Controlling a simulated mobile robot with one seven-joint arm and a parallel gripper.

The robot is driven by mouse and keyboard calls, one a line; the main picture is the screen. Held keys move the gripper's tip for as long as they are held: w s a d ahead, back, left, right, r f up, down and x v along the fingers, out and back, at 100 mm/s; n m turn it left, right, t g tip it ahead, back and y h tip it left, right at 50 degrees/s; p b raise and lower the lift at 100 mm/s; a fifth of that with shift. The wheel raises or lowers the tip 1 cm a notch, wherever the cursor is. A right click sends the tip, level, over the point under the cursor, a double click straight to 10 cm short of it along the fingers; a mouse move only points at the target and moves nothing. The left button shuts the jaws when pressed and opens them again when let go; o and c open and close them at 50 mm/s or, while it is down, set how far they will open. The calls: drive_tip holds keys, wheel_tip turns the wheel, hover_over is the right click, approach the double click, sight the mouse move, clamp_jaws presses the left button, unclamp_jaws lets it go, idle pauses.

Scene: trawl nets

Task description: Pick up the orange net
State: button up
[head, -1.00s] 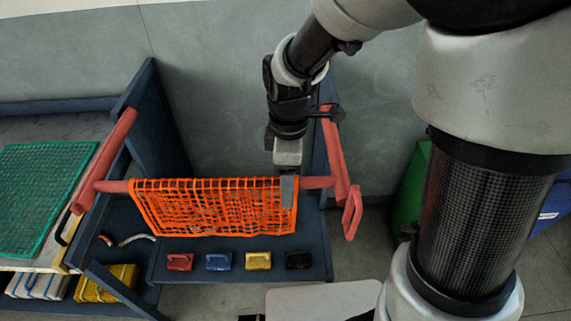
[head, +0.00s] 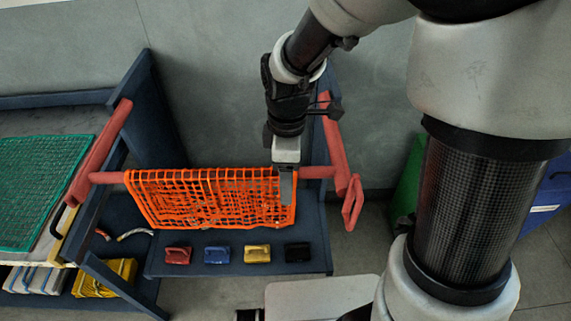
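The orange net (head: 205,198) hangs folded over a red horizontal bar (head: 318,172) between the dark blue side panels of a rack. My gripper (head: 286,190) points down at the right end of the net, with a grey finger in front of the mesh near the bar. The net's right edge shows beside the finger. Only one finger shows clearly, so I cannot tell whether it is open or shut, or whether it grips the mesh.
A green net (head: 40,190) lies on a table at the left. Red (head: 178,256), blue (head: 217,255), yellow (head: 257,254) and black (head: 298,253) small blocks sit on the shelf below the net. A green bin (head: 408,185) and a blue bin (head: 545,200) stand at the right.

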drive_tip(key=shift+f, duration=0.4)
drive_tip(key=c, duration=1.2)
wheel_tip(320, 180, up, 12)
drive_tip(key=p, duration=0.9)
drive_tip(key=shift+r, duration=0.15)
clamp_jaws()
wheel_tip(320, 180, up, 9)
drive_tip(key=p, duration=0.3)
